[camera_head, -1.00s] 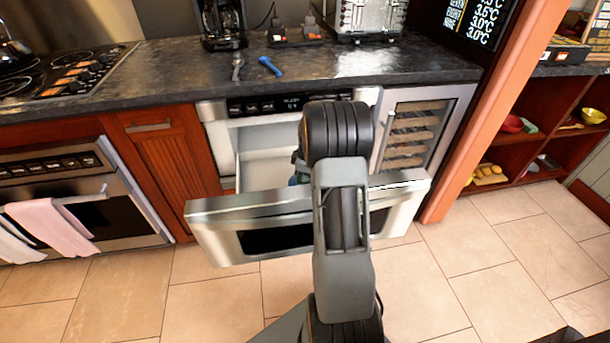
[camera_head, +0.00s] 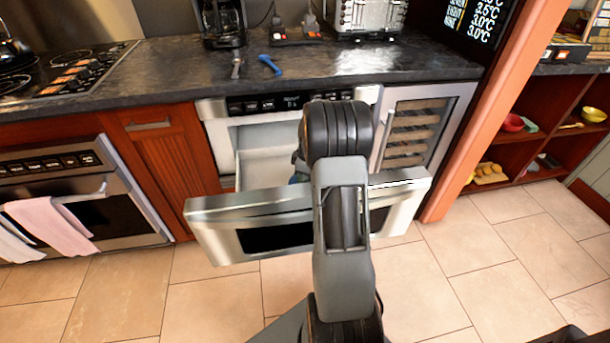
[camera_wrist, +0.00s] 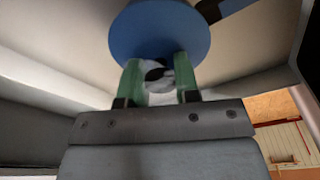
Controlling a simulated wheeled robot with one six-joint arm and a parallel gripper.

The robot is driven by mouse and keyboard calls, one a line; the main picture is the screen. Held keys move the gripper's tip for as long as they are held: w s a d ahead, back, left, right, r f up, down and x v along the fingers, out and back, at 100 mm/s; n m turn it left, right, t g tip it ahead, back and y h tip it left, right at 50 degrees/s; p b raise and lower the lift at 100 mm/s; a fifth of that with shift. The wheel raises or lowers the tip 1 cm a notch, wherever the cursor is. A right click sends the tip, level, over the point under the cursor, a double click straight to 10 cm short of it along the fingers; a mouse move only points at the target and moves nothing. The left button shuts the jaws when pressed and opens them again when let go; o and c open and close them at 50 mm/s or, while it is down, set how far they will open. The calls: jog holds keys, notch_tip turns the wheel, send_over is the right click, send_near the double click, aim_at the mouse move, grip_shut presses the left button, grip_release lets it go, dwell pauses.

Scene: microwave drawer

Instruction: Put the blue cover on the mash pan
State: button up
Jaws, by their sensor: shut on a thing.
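The blue cover (camera_wrist: 160,35) is a round disc with a pale and dark knob. In the wrist view, the green fingers of my gripper (camera_wrist: 158,78) stand on both sides of the knob, shut on it. In the head view, my arm hides most of the gripper and the cover; a small blue-green bit shows at the arm's left edge, over the open drawer (camera_head: 262,165). I cannot make out the mash pan in either view. A dark blue shape (camera_wrist: 228,12) lies beyond the cover in the wrist view; I cannot tell what it is.
The open microwave drawer's steel front (camera_head: 230,215) stands out below the counter (camera_head: 170,72). A wine cooler (camera_head: 420,130) is to its right and a wooden cabinet (camera_head: 165,160) to its left. The drawer's pale walls surround the cover in the wrist view.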

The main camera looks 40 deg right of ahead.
jog(key=o, duration=1.5)
jog(key=shift+c, duration=0.2)
jog(key=shift+r, duration=0.15)
jog(key=shift+r+p, duration=2.55)
jog(key=shift+r, duration=0.8)
